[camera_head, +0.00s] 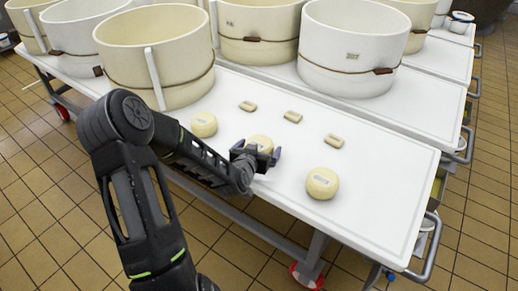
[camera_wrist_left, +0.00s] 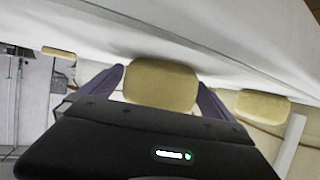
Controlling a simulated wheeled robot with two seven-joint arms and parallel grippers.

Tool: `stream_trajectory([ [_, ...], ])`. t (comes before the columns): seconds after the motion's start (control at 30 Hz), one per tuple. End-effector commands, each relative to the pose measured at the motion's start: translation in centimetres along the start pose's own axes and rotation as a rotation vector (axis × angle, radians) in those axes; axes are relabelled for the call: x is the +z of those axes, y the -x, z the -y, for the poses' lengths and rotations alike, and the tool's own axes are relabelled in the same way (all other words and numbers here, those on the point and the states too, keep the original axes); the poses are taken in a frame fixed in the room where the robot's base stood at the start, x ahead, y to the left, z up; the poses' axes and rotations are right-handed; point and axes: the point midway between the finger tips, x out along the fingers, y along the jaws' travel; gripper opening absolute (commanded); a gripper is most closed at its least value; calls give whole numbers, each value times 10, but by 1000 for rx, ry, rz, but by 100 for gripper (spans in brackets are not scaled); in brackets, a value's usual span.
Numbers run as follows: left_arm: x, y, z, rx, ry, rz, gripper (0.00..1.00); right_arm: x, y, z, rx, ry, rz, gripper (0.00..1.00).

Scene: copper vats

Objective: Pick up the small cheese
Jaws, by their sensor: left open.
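Three round pale-yellow cheeses with light labels stand in a row on the white table: a left one (camera_head: 204,124), a middle one (camera_head: 260,142) and a right one (camera_head: 322,183). My left gripper (camera_head: 259,154) is open at the near side of the middle cheese. In the left wrist view the middle cheese (camera_wrist_left: 160,84) shows between the two purple fingers, and another round cheese (camera_wrist_left: 263,106) stands off to the right. I cannot tell whether the fingers touch the middle cheese, whose lower part is hidden by the gripper in the head view. My right gripper is not in view.
Three small flat yellowish pieces (camera_head: 293,117) lie in a row behind the round cheeses. Large cream and white vats (camera_head: 155,55) stand along the back. The white table (camera_head: 385,170) is bare at its right end, with a metal handle (camera_head: 427,250) there.

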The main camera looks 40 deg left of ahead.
Motion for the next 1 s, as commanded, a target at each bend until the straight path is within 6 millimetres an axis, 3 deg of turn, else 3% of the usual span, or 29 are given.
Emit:
stream_trajectory([
  [0.27, 0, 0, 0, 0, 0, 0, 98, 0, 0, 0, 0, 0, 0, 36],
  [1.0, 0, 0, 0, 0, 0, 0, 38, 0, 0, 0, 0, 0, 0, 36],
])
